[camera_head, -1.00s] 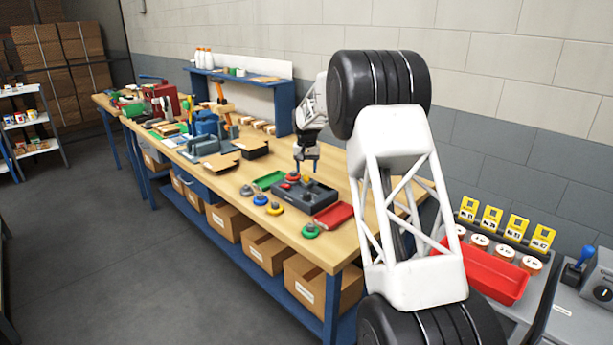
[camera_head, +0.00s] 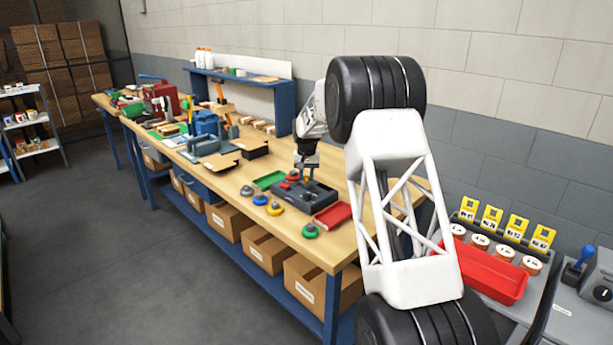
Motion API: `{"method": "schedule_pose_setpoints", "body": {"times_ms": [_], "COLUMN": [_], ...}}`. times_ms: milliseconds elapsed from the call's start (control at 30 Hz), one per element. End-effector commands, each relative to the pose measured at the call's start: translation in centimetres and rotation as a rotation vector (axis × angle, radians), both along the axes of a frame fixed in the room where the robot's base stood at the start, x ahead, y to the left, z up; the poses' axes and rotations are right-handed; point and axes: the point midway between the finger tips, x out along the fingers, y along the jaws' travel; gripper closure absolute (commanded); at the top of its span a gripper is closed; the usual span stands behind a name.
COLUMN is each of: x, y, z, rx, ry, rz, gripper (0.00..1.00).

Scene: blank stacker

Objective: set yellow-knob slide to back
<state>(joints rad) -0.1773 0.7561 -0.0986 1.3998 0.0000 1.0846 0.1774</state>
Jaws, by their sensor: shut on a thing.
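A dark grey stacker box (camera_head: 318,198) sits on the wooden bench. A small yellow knob (camera_head: 307,180) shows at its far edge, just under my gripper. My gripper (camera_head: 307,177) points down over the back part of the box and is shut on the yellow knob. The fingertips are small in this view and partly cover the knob. The slide under the knob is too small to make out. A red knob (camera_head: 286,186) stands to the left on the same box, apart from my gripper.
A green tray (camera_head: 268,180) lies left of the box and a red tray (camera_head: 333,215) right of it. Grey, blue, yellow and green round pieces (camera_head: 310,231) lie along the front. My arm hides the bench's right end.

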Motion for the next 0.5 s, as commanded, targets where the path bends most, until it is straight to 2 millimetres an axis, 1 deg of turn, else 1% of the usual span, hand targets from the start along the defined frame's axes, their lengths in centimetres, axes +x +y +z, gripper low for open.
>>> {"method": "schedule_pose_setpoints", "body": {"times_ms": [267, 500], "x": [-0.1, -1.0], "y": [-0.1, -1.1], "z": [0.0, 0.2], "rx": [0.000, 0.000], "ry": [0.000, -0.001], "rz": [0.000, -0.001], "gripper": [1.00, 1.00]}}
